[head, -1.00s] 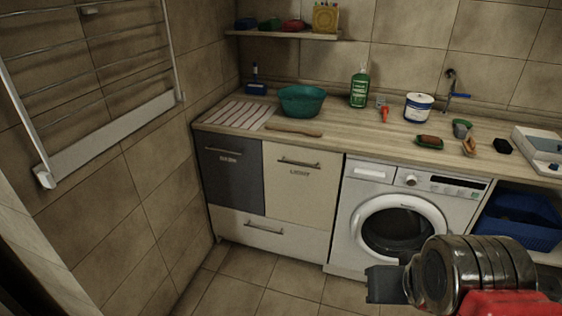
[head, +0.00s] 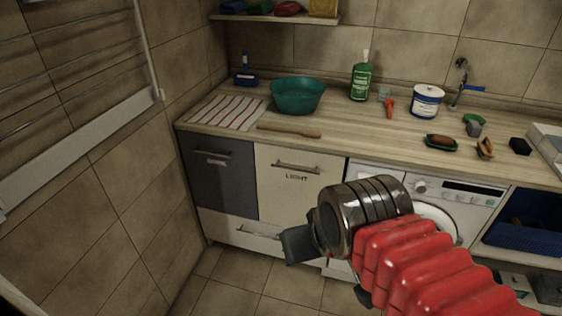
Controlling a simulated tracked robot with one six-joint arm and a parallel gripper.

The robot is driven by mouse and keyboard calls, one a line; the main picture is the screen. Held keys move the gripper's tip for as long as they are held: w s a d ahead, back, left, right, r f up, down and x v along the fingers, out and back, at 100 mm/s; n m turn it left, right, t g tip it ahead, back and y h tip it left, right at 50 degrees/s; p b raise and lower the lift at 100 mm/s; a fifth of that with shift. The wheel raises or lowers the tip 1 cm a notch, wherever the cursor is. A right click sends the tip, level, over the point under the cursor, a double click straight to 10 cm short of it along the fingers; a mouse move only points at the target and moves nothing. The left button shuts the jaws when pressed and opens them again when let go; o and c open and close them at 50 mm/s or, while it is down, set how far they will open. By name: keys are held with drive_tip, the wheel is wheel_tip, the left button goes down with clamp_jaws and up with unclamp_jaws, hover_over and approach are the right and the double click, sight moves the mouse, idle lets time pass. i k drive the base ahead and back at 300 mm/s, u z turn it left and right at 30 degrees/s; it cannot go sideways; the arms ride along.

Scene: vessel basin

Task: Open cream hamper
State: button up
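The cream hamper front (head: 292,190) is a closed panel marked "LIGHT" under the counter, with a horizontal bar handle (head: 296,167) near its top edge. It sits between a dark grey hamper front (head: 220,182) on its left and the washing machine on its right. My gripper (head: 286,246) shows at the lower middle, in front of and below the cream panel's lower right part and apart from the handle. Its dark finger end points left. I cannot see whether the fingers are apart.
A white drawer front (head: 245,232) lies below the hampers. The washing machine (head: 400,187) is partly hidden behind my arm. The wooden counter holds a teal basin (head: 298,95), a wooden stick (head: 289,131) and a green bottle (head: 361,80). Tiled floor is clear at lower left.

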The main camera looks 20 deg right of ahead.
sight(290, 181)
drive_tip(key=z, duration=0.1)
drive_tip(key=i, duration=1)
drive_tip(key=z, duration=0.4)
